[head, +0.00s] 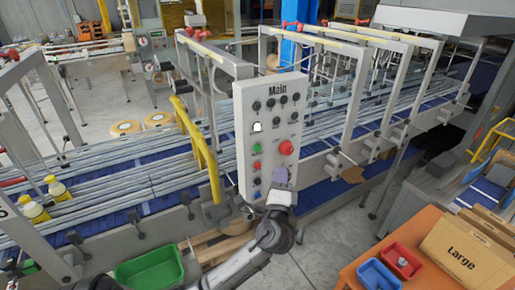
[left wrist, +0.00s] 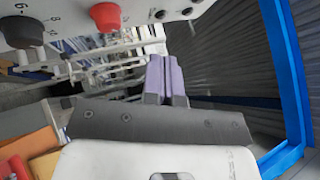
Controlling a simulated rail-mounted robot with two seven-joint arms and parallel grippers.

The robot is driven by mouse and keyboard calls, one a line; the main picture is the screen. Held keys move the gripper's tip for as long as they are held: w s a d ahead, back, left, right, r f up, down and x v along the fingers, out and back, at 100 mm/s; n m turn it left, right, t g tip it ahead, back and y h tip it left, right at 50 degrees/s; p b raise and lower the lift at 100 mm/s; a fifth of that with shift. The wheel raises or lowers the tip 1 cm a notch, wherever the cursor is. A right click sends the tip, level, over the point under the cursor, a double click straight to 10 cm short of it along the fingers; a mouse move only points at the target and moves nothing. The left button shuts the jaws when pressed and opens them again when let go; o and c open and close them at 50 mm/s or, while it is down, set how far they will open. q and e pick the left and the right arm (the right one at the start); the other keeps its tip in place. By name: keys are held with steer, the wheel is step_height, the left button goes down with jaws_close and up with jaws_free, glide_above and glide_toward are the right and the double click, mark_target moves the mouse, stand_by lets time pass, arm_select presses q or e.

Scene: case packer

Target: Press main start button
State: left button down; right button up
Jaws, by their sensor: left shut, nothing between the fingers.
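The grey control panel labelled "Main" (head: 268,103) stands upright in the middle of the head view. It carries a green button (head: 257,149), a smaller red button (head: 257,165), a large red knob (head: 285,147), a white lamp or button (head: 257,127) and several dark knobs. Its small labels are unreadable, so I cannot tell which is marked start. My left gripper (head: 280,177) is shut and empty, its purple fingers near the panel's lower right, below the large red knob. The left wrist view shows the fingers (left wrist: 163,78) and a red knob (left wrist: 106,17). Contact cannot be told.
A yellow guard rail (head: 198,145) stands left of the panel. The blue conveyor (head: 130,180) runs behind it. A green bin (head: 150,268) is at the lower left. An orange table (head: 415,250) at the lower right holds red and blue bins and a "Large" carton (head: 465,250).

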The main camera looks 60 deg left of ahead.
mark_target(257, 148)
arm_select(q)
steer(key=shift+w+d+r+m+t, duration=0.1)
steer(key=shift+d+r+m+t, duration=0.15)
steer(key=shift+m, duration=0.45)
steer(key=shift+w+d+m+t, duration=0.1)
steer(key=shift+m+t, duration=0.25)
steer(key=shift+m, duration=0.35)
steer(key=shift+a, duration=0.1)
steer(key=a, duration=0.8)
steer(key=shift+s+a, duration=0.25)
steer(key=shift+a, duration=0.05)
steer(key=shift+a, duration=0.1)
stand_by(1.2)
steer(key=shift+a, duration=0.3)
